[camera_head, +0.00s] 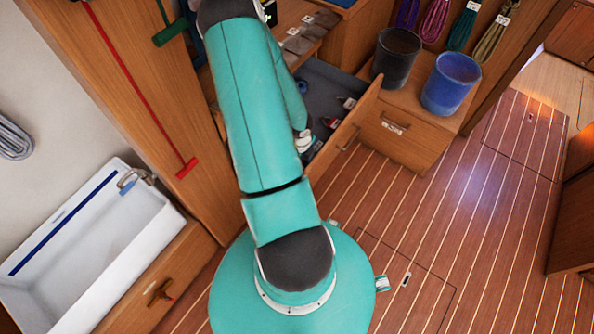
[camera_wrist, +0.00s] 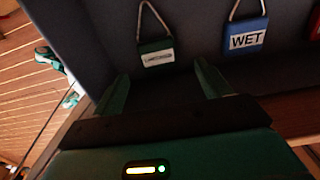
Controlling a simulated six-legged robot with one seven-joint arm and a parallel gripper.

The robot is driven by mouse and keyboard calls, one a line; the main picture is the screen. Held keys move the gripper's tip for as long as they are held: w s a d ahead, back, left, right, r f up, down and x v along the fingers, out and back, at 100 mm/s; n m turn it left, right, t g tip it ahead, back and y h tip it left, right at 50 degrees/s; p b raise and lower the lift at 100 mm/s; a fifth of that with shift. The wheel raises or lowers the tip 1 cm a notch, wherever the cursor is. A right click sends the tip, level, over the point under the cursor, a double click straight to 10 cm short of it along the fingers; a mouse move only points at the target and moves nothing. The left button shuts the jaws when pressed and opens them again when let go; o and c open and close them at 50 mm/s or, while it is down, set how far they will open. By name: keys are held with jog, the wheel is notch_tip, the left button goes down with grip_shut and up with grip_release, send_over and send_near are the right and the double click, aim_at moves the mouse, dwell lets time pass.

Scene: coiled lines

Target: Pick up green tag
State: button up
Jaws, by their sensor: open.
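The green tag (camera_wrist: 157,53) has a white label and a pale cord loop. In the wrist view it lies on the dark floor of an open drawer, just beyond my fingertips. My gripper (camera_wrist: 162,80) is open and empty, with one finger to each side of the space in front of the tag. The fingers do not appear to touch it. In the head view my arm reaches over the drawer (camera_head: 345,130) and hides most of the gripper; I cannot make out the green tag there.
A blue tag marked WET (camera_wrist: 245,37) lies right of the green tag, with a red tag (camera_wrist: 315,28) at the picture edge. A black bucket (camera_head: 396,55) and a blue bucket (camera_head: 451,82) stand beside the drawer. A white sink (camera_head: 90,250) is at left. Wooden floor is clear at right.

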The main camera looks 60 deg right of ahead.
notch_tip(320, 180, down, 5)
jog(key=shift+a+f, duration=0.1)
jog(key=shift+a, duration=0.05)
jog(key=c, duration=1.1)
jog(key=shift+o, duration=0.2)
notch_tip(320, 180, up, 18)
